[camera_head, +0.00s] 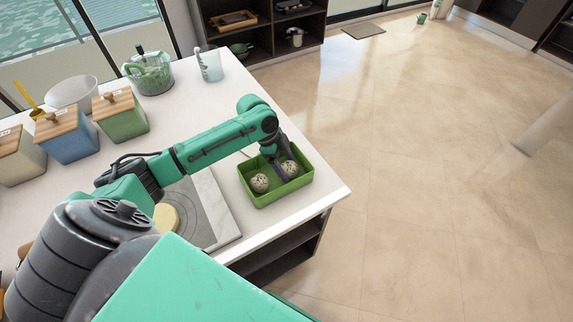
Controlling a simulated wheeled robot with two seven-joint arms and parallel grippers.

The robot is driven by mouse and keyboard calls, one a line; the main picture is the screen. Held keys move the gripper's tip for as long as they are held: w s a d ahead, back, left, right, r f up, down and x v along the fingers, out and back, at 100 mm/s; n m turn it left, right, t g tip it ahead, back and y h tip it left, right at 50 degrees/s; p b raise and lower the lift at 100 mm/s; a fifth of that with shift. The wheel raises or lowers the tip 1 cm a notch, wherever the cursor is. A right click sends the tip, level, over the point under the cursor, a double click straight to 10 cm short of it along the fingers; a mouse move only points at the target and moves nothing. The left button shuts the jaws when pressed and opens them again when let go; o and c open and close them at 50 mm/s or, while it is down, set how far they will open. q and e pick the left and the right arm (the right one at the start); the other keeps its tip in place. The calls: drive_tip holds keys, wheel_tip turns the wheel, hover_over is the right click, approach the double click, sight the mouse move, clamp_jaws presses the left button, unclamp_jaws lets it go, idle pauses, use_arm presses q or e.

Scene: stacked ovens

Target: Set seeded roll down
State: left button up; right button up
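Two round, pale, speckled seeded rolls lie in a green rectangular tray (268,201) near the counter's right corner. One roll (260,184) is on the left side of the tray, and the other roll (291,168) is on the right. My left gripper (281,174) points down into the tray between the two rolls, very close to the right one. Its dark fingers are small and partly hidden, so I cannot tell whether they are open or hold the right roll. My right gripper is out of view.
The tray stands on a white counter (215,108).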

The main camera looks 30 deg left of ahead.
use_arm(q)
drive_tip(key=shift+o, duration=1)
drive_tip(key=shift+r, duration=0.25)
drive_tip(key=b+v, duration=0.2)
drive_tip(key=v, duration=1)
drive_tip(key=shift+f, duration=0.2)
